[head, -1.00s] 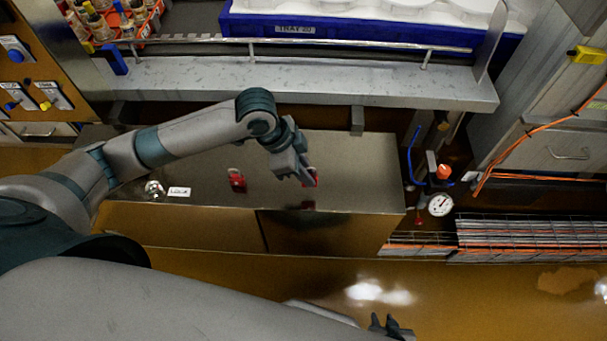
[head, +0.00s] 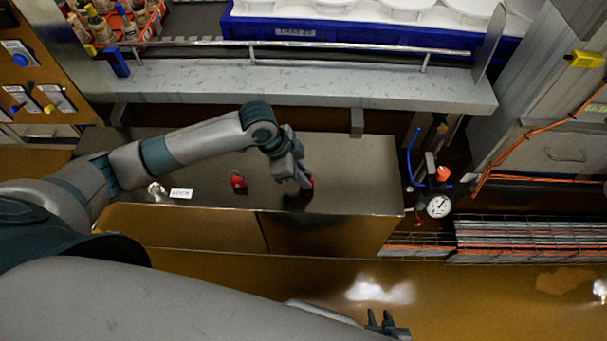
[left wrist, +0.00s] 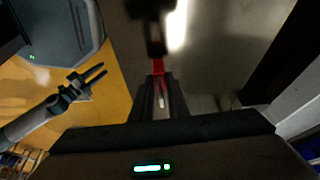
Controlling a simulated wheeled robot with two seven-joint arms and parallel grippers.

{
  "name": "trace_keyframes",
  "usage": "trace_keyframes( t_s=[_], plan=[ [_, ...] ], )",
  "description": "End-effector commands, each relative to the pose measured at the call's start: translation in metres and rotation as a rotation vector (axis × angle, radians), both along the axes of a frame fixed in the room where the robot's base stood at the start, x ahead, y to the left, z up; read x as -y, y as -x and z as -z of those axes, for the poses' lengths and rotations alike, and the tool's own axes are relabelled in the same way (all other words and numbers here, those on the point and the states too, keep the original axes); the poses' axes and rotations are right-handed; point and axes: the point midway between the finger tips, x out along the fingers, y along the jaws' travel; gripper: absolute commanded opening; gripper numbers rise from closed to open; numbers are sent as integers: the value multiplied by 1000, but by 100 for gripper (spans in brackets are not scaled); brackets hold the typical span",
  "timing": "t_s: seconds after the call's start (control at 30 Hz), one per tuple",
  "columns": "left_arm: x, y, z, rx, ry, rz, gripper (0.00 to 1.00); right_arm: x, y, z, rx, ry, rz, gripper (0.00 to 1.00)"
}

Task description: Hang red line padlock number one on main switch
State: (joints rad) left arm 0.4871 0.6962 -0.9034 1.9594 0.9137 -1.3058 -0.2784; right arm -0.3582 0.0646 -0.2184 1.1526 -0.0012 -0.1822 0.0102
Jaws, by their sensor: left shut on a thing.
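My left gripper (head: 303,183) is shut on a red padlock (head: 309,186) over the dark metal cabinet top. The padlock is mostly hidden by the fingers; I cannot tell whether it touches the top. In the left wrist view the same padlock (left wrist: 158,67) shows as a red strip at the fingertips (left wrist: 158,90). A second red padlock (head: 238,185) stands to the left on the cabinet. Switches with blue and yellow knobs (head: 20,58) are on the brown panel at far left; which is the main switch cannot be read. My right gripper (head: 388,326) is open and empty at the bottom; it also shows in the left wrist view (left wrist: 97,74).
The cabinet top (head: 355,165) is clear right of the gripper. A white label (head: 181,194) and a shiny round item (head: 156,189) are at its left. A metal shelf (head: 300,84) with a rail overhangs behind. A gauge (head: 438,206) and hoses are at right.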

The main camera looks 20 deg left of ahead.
Motion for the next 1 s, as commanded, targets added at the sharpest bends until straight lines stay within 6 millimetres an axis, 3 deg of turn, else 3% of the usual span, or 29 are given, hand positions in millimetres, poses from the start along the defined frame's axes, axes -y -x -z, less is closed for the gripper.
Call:
trace_keyframes(
  t_s=[0.6,0.63,0.7,1.0],
  plan=[
    [0,0,9,-1,0,0,0,-4,-4,-6,33,-9,-4,31],
    [0,0,9,-1,0,0,19,-4,-4,-6,33,-9,-4,31],
    [0,0,9,0,0,1,33,-4,-4,-6,33,-9,-4,31],
    [0,0,9,0,0,1,33,-3,-3,-5,32,-9,-4,31]
  ],
)
